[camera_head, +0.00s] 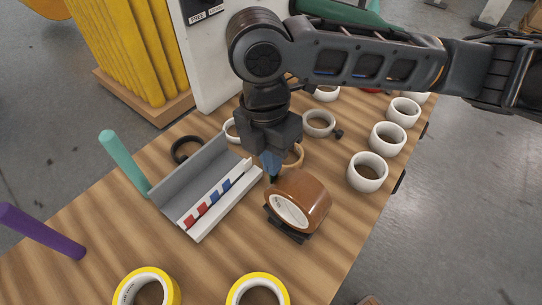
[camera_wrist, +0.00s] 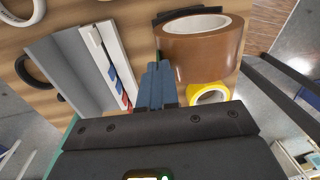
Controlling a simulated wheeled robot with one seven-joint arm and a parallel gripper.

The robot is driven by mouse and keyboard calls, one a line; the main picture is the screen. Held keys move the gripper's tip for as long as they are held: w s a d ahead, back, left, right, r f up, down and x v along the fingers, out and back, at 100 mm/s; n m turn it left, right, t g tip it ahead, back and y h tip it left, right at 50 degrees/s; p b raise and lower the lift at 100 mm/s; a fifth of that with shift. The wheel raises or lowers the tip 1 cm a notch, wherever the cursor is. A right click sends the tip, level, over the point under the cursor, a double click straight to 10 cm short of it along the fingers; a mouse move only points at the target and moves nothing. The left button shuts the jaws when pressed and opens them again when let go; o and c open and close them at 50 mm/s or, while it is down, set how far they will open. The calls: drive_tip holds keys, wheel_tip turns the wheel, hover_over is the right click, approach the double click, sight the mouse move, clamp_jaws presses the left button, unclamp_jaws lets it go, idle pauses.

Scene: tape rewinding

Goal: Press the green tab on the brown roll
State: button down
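The brown roll (camera_head: 308,197) stands on its side in a small black holder (camera_head: 290,233) right of the table's middle. In the wrist view the brown roll (camera_wrist: 200,48) is at the upper right. A small dark green sliver, perhaps the green tab, shows on the roll's left edge; it is too small to tell clearly. My gripper (camera_head: 271,172) points down just left of and behind the roll's top. In the wrist view its blue fingers (camera_wrist: 157,82) are together with nothing seen between them, beside the roll's left edge. I cannot tell whether they touch it.
A grey tray (camera_head: 181,190) with a white strip and red and blue pieces lies left of the roll. White rolls (camera_head: 368,172) stand along the right edge. Yellow rolls (camera_head: 147,288) are in front. A teal peg (camera_head: 125,160) and a purple peg (camera_head: 40,230) stand left.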

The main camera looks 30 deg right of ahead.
drive_tip(key=c, duration=1.8)
unclamp_jaws()
drive_tip(key=o, duration=0.5)
drive_tip(key=shift+w+a+r, duration=0.1)
drive_tip(key=shift+w+r, duration=0.1)
drive_tip(key=shift+r, duration=1.75)
drive_tip(key=shift+w+r, duration=0.15)
drive_tip(key=shift+r, duration=1.75)
